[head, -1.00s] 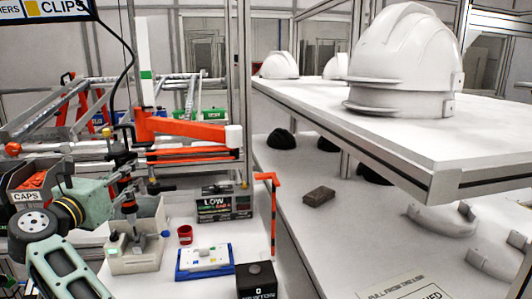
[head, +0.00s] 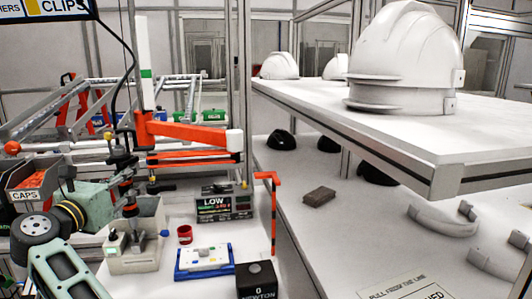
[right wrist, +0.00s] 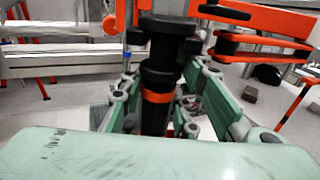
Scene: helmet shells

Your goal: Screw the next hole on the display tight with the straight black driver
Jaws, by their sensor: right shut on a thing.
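My right gripper (head: 122,182) is at the left of the head view, shut on the straight black driver (head: 120,160). The driver stands about upright, with a cable rising from its top. In the right wrist view the green fingers close around the driver (right wrist: 158,78), which has an orange band. Its lower end is over or in a pale grey box unit (head: 133,262); I cannot tell whether the tip touches anything. A blue-and-white fixture (head: 204,262) lies on the table to the right; I cannot tell whether it is the display. My left gripper is not in view.
A red cup (head: 185,234) and a black "NEWTON" box (head: 256,280) are nearby. An orange arm (head: 185,130) crosses behind. White helmet shells (head: 405,60) sit on the shelf at right.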

